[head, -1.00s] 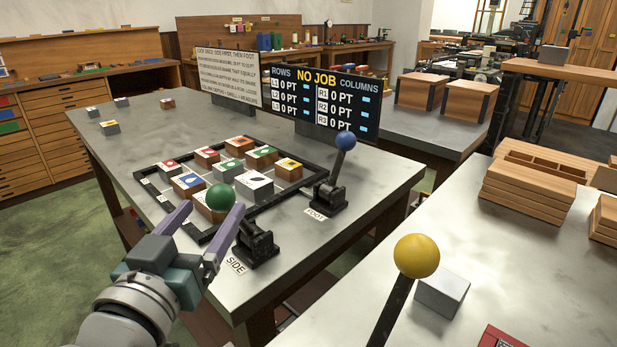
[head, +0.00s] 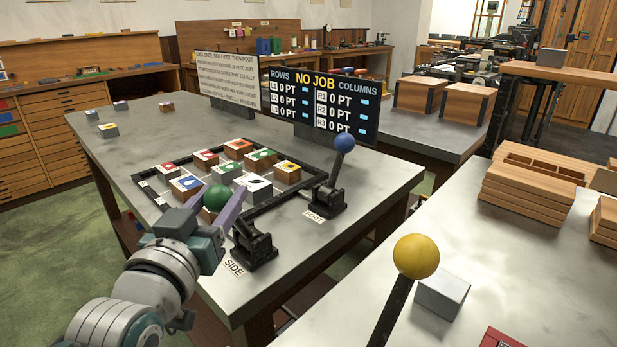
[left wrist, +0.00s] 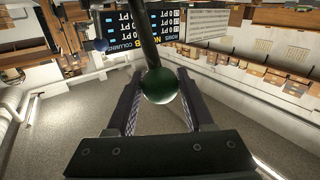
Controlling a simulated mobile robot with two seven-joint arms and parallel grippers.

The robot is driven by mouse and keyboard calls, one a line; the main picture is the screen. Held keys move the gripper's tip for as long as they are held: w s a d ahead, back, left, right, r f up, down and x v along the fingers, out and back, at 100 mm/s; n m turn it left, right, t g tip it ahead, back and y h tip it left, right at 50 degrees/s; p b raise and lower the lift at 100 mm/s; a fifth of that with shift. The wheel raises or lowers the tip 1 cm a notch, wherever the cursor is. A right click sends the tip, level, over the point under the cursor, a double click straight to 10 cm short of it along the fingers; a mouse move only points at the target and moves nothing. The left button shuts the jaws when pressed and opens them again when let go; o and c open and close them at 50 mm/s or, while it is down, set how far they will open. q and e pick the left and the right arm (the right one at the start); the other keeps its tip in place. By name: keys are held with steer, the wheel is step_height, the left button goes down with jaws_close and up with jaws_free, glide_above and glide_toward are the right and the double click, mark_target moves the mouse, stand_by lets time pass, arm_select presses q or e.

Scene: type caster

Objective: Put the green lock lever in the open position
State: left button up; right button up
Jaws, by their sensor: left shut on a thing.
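The green lock lever has a green ball knob (head: 216,198) on a dark stick, rising from a black base (head: 254,245) beside the SIDE label (head: 234,268). My left gripper (head: 214,202) is shut on the green knob, with one purple finger on each side. In the left wrist view the green knob (left wrist: 159,86) sits between the fingers, and its dark stick runs up the picture. In the head view the stick is mostly hidden behind my gripper. The right gripper is in neither view.
A black frame (head: 275,204) holds several picture blocks behind the lever. A blue-knobbed lever (head: 344,143) stands at the FOOT label (head: 315,215). A yellow-knobbed lever (head: 416,257) stands in the right foreground. A NO JOB display (head: 318,104) stands behind the frame.

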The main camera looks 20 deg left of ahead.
arm_select(q)
jaws_close()
stand_by(0.3)
